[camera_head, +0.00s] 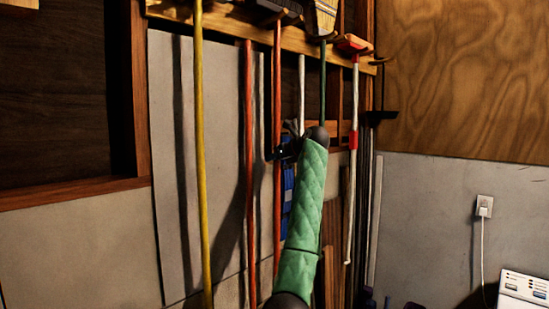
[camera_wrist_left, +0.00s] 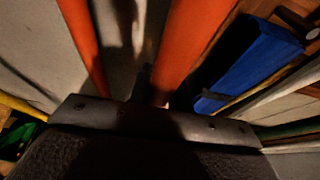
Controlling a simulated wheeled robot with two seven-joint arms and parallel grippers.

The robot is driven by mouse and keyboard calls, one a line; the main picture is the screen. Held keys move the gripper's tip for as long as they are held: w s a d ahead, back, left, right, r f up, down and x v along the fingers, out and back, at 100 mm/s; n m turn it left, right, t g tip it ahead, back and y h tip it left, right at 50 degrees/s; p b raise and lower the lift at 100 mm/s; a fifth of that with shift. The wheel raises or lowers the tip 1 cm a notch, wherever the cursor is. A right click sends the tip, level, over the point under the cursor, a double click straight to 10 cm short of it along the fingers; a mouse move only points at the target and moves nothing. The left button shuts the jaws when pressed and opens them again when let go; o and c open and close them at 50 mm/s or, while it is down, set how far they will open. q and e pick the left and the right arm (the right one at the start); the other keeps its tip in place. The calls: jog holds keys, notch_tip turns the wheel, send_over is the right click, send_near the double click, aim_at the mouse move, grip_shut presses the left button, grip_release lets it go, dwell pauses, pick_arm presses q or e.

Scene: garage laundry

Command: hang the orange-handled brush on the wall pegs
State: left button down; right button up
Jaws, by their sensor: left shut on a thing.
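The orange-handled brush (camera_head: 277,90) stands upright against the wall, its long orange pole running up across the wooden rail (camera_head: 225,28). Its dark head (camera_head: 279,7) is at the top edge of the head view and partly cut off. I cannot tell whether it rests on pegs. My left gripper (camera_head: 284,150) is shut on the orange pole, below the rail. In the left wrist view the pole (camera_wrist_left: 184,45) runs into the jaws, and the fingertips are hidden. My right gripper is not in view.
A yellow pole (camera_head: 199,130) and a red pole (camera_head: 249,130) are to the left. A white pole (camera_head: 302,90), a green-handled broom (camera_head: 322,18) and a red-and-white broom (camera_head: 355,110) are close on the right. A blue object (camera_wrist_left: 250,60) is behind the gripper. An outlet (camera_head: 484,206) is far right.

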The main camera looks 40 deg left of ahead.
pick_arm(q)
jog(key=shift+f, duration=0.4)
jog(key=c, duration=1.2)
grip_release()
